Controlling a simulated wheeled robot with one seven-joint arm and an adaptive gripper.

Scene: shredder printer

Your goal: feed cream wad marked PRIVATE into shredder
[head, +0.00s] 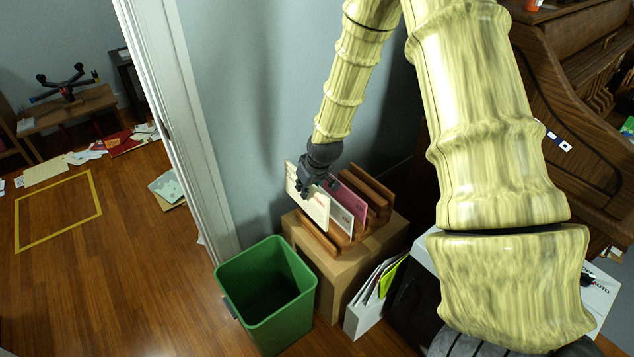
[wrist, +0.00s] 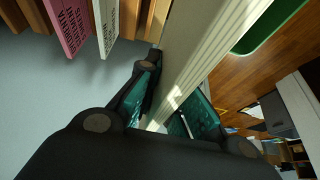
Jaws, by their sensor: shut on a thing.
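My gripper (head: 308,184) is shut on a cream wad (head: 312,209) at the near left end of a wooden rack (head: 372,188). In the wrist view the fingers (wrist: 165,108) press on both sides of the wad (wrist: 215,45), whose edge shows stacked sheets. The wad stands roughly upright; I cannot tell if its lower edge is still in the slot. No PRIVATE mark is readable on it. A black-bodied unit with a pale top (head: 404,302), perhaps the shredder, stands at the lower right, partly hidden by my arm.
A pink wad (head: 349,201) and a white wad (head: 341,217) stand in the rack, on a cardboard box (head: 330,275). A green bin (head: 262,325) is in front, a white file holder (head: 360,318) beside it. A wall is behind; a doorway frame (head: 180,110) is left.

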